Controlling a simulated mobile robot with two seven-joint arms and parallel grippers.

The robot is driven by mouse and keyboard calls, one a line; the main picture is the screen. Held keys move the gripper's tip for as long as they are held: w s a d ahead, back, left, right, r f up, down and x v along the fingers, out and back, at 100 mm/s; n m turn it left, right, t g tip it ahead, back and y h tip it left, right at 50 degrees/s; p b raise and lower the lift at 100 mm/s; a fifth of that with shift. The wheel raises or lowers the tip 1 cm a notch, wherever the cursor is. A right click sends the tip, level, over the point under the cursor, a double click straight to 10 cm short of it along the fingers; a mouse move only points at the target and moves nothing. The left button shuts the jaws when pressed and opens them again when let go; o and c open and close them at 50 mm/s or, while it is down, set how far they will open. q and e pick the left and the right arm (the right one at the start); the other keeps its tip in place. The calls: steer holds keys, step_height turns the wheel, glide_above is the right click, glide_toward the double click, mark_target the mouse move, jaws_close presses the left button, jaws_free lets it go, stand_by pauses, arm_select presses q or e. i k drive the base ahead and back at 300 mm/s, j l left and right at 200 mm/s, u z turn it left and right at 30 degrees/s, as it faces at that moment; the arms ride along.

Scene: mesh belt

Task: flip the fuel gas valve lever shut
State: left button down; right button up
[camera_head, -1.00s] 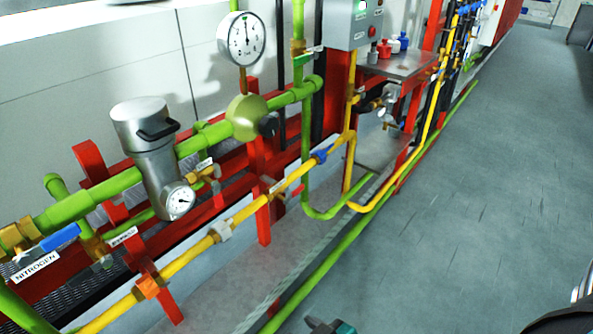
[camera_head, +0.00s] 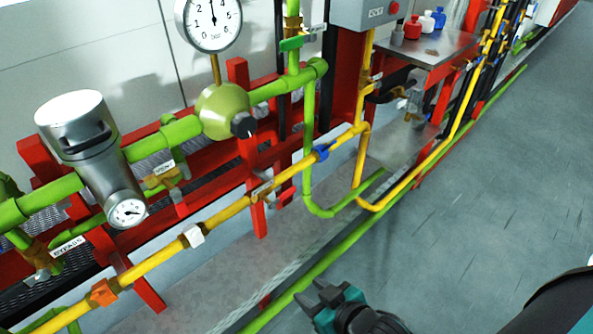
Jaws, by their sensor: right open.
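A yellow pipe (camera_head: 230,211) runs diagonally along the front of the red frame. It carries an orange fitting (camera_head: 103,292), a pale fitting (camera_head: 194,236), a small tag-like piece (camera_head: 262,188) and a small blue part (camera_head: 321,152). I cannot tell for sure which of these is the fuel gas valve lever; no fuel gas label is readable. My right gripper (camera_head: 314,293) is at the bottom centre, dark with teal parts. It is open and empty, apart from the yellow pipe and to the lower right of it in the picture. My left gripper is not in view.
Green pipes (camera_head: 185,130) with a grey filter (camera_head: 88,150), a pressure gauge (camera_head: 210,22) and a regulator (camera_head: 223,110) sit behind the yellow line. A metal shelf (camera_head: 428,50) with small bottles stands at the upper right. The grey floor (camera_head: 480,200) at right is open.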

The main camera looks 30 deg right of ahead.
mark_target(272, 205)
steer(key=i+l, duration=0.1)
steer(key=l, duration=0.3)
steer(key=i+l, duration=0.1)
steer(key=l, duration=0.25)
steer(key=i+l, duration=0.1)
steer(key=l, duration=0.3)
steer(key=i+l, duration=0.1)
steer(key=l, duration=0.3)
steer(key=i+l, duration=0.1)
steer(key=l, duration=0.25)
